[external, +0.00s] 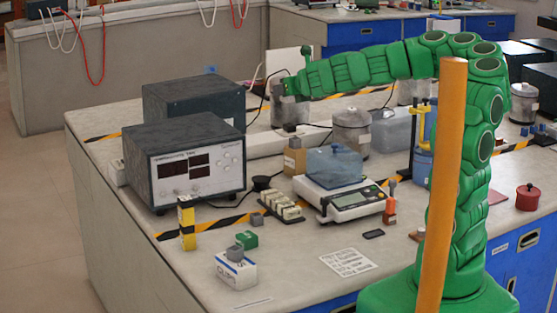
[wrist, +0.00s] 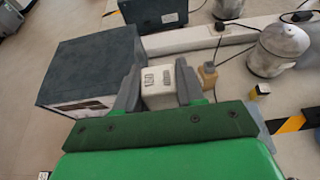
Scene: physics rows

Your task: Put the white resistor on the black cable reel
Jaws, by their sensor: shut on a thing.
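My gripper (wrist: 158,88) is shut on the white resistor (wrist: 159,76), a pale block with dark markings held between the two grey fingers. In the external view my gripper (external: 290,113) hangs at the end of the green arm, above the back middle of the bench; the resistor is hard to make out there. The black cable reel (external: 262,184) appears to be the small, dark round thing on the bench between the grey instrument and the scale. It is apart from my gripper. I cannot make it out in the wrist view.
A grey instrument (external: 198,160) stands left of the reel, with another dark box (external: 195,105) behind. Right of the reel are a scale (external: 340,200) bearing a blue container (external: 334,166) and a pale terminal strip (external: 280,204). A metal canister (external: 351,130) stands behind.

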